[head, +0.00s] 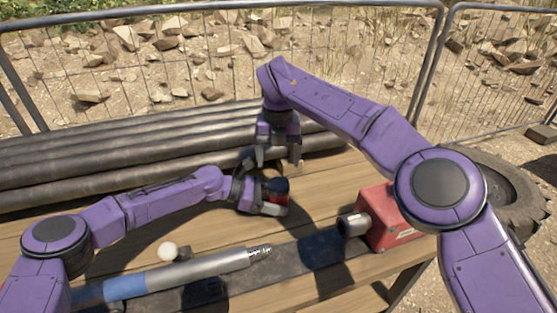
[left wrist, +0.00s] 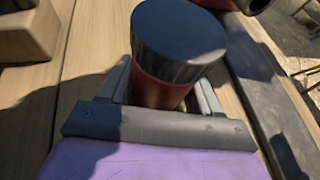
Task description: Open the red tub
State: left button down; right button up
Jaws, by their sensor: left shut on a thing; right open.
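The red tub stands upright on the wooden table, its red body (head: 277,200) partly hidden by my left gripper (head: 266,203). A dark, ridged, round lid (head: 278,185) sits on top of it. In the left wrist view the lid (left wrist: 178,40) is wide and covers the tub's mouth, with the red body (left wrist: 158,92) below it between the fingers. My left gripper is shut on the tub's body from the side. My right gripper (head: 278,164) points down, open and empty, above and slightly behind the lid, apart from it.
Long dark pipes (head: 130,150) lie stacked along the back of the table (head: 330,185). In front lies a silver tool with a blue band (head: 125,285), near a white ball (head: 168,251). A red box (head: 385,215) with a metal cylinder stands at the right. A metal fence is behind.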

aim_at(278, 184)
jog(key=m, duration=1.4)
jog(key=shift+m, duration=0.3)
jog(key=m, duration=0.4)
notch_tip(278, 184, down, 8)
